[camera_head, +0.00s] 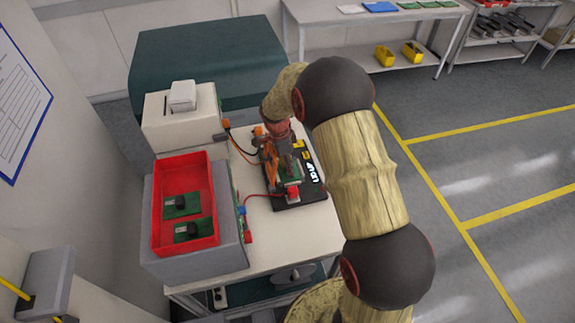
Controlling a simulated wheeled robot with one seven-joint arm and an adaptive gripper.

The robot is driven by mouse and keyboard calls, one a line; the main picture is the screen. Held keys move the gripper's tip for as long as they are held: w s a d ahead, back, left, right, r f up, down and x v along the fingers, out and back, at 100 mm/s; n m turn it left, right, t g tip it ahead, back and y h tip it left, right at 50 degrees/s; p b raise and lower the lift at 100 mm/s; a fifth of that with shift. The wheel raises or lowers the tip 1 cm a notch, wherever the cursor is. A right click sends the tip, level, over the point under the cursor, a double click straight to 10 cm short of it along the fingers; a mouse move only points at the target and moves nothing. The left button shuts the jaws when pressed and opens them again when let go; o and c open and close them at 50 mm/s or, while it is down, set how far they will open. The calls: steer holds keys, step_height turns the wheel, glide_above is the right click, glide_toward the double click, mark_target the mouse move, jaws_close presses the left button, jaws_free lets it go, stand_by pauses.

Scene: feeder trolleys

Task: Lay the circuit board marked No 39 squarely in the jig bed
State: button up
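The black jig (310,197) with white lettering stands on the pale trolley top, under my arm. My gripper (286,172) is low over the jig, and its fingers are small and partly hidden by the arm. A green patch that looks like a circuit board (294,181) shows at the fingers, over the jig bed. I cannot tell whether it is held, or lies flat and square in the bed. Two more green boards with dark blocks, an upper one (173,210) and a lower one (184,237), lie in the red tray (158,235). No number is readable on any board.
The red tray sits on a grey box (220,260) left of the jig. A white device (160,130) with orange and dark cables stands behind it. A red cable (262,195) runs to the jig. Open floor (480,200) with yellow lines lies to the right.

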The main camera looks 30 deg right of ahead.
step_height(320, 180, up, 12)
steer(key=a+p, duration=0.2)
step_height(320, 180, up, 8)
steer(key=n+t, duration=0.1)
steer(key=n, duration=0.3)
glide_above(283, 172)
steer(key=s+a, duration=0.3)
steer(key=s, duration=0.1)
steer(key=s+a+r+n+t, duration=0.1)
steer(key=s+a+r+n, duration=0.1)
steer(key=s+n, duration=0.3)
steer(key=s+a+r+n+t+y, duration=0.1)
steer(key=s+r+n, duration=0.4)
steer(key=s, duration=0.7)
steer(key=s+a+r+n+t, duration=0.3)
steer(key=s+n, duration=0.3)
steer(key=s, duration=0.2)
steer(key=shift+s+a+r+y, duration=0.3)
steer(key=shift+a+r+y, duration=0.1)
steer(key=shift+a+r, duration=0.25)
